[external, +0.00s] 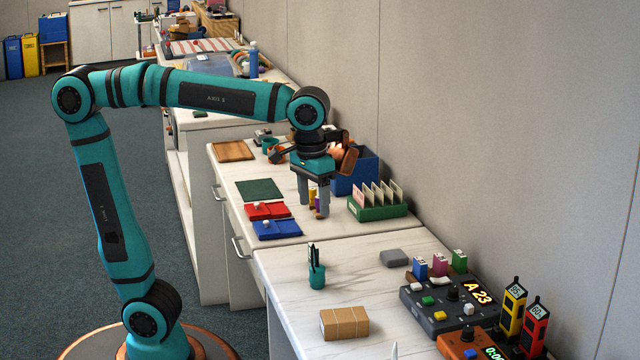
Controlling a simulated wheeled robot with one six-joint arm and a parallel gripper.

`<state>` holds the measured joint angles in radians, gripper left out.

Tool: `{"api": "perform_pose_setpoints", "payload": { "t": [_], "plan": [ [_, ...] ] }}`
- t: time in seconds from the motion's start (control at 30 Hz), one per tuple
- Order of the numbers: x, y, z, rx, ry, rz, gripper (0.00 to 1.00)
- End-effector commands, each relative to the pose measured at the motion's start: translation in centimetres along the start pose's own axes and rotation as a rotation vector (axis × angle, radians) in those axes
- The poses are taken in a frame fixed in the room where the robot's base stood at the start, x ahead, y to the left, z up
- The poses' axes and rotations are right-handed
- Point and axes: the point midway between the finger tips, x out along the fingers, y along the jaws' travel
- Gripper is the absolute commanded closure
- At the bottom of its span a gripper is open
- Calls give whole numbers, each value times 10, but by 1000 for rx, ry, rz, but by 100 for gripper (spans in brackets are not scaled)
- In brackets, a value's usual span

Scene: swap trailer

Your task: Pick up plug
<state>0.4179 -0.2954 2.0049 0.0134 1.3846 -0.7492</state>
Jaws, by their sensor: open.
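My gripper (314,208) points straight down over the far counter. Its two grey fingers are open and apart. A small purple and yellow piece (313,196) shows between and behind the fingers, low near the counter top. It is too small and too covered to tell whether it is the plug, or whether the fingers touch it. No other thing can be clearly made out as the plug.
A green rack (378,212) with upright cards stands close right of my gripper, before a blue bin (355,168). Red (266,211) and blue (277,229) trays and a green mat (260,190) lie left. The near counter holds a cardboard box (344,323) and control boxes.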

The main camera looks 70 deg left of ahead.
Motion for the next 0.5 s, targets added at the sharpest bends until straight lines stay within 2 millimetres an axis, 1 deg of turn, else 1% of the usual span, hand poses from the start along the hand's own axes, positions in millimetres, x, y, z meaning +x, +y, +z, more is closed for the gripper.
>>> {"api": "perform_pose_setpoints", "payload": {
  "t": [0.03,0.17,0.23,0.37,0.5],
  "plan": [
    [1,4,1,-4,-19,-18,39],
    [4,6,4,-13,-44,-42,39],
    [11,6,5,-15,-47,-46,39],
    [31,5,6,-15,-48,-46,39],
    [56,4,6,-15,-46,-45,39]
  ]
}}
